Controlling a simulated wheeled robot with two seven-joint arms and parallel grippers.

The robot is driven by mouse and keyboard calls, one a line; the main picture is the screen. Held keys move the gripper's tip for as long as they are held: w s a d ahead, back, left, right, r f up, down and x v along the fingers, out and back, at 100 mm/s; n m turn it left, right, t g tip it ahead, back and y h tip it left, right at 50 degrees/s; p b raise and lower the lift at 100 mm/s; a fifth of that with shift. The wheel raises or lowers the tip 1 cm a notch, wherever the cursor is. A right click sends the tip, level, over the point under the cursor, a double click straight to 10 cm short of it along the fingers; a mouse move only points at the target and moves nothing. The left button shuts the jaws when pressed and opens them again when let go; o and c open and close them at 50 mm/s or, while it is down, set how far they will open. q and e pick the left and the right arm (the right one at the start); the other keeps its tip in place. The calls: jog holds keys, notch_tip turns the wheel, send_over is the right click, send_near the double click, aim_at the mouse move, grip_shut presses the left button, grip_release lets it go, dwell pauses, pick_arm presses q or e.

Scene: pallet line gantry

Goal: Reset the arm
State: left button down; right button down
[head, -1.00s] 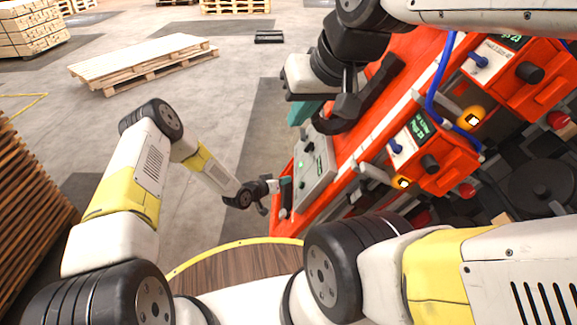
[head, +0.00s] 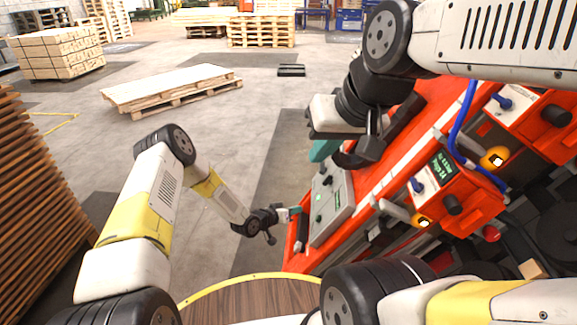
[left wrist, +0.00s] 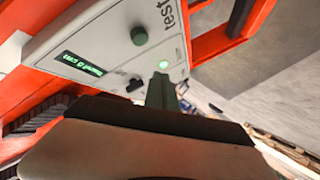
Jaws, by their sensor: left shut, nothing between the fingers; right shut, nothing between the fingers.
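My left gripper (head: 295,210) is low at the near end of the orange machine, shut and empty. Its teal fingertips are beside a grey control panel (head: 331,203). In the left wrist view the shut dark green fingers (left wrist: 161,92) point at that panel (left wrist: 110,40), close to a lit green button (left wrist: 163,65); I cannot tell whether they touch it.
The orange machine (head: 372,178) fills the right side, with a blue hose (head: 455,125) and knobbed boxes with amber lamps. A wooden stack (head: 40,180) stands at the left. A pallet (head: 172,90) lies on the open grey floor. A round wooden top (head: 250,296) is at the bottom.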

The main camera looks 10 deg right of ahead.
pick_arm(q)
jog(key=w+a+r+y, duration=0.25)
jog(key=a+r, duration=0.45)
jog(key=r, duration=0.4)
jog(key=w+a+r+y, duration=0.25)
jog(key=a+r, duration=0.55)
jog(key=r, duration=0.4)
jog(key=s+a+r+n+y, duration=0.1)
jog(key=s+a+r, duration=0.2)
jog(key=r, duration=0.2)
jog(key=s+a+r+y, duration=0.2)
jog(key=s+a+r, duration=0.15)
jog(key=r, duration=0.25)
jog(key=s+a+r+n+y, duration=0.1)
jog(key=s+a+r+n, duration=0.1)
jog(key=s+a+r, duration=0.6)
jog(key=s+a+r+n+y, duration=0.1)
jog(key=s+r, duration=0.3)
jog(key=s, duration=0.8)
jog(key=s+n+g+h, duration=0.1)
jog(key=s, duration=1)
jog(key=shift+a+r, duration=0.2)
jog(key=shift+a, duration=0.1)
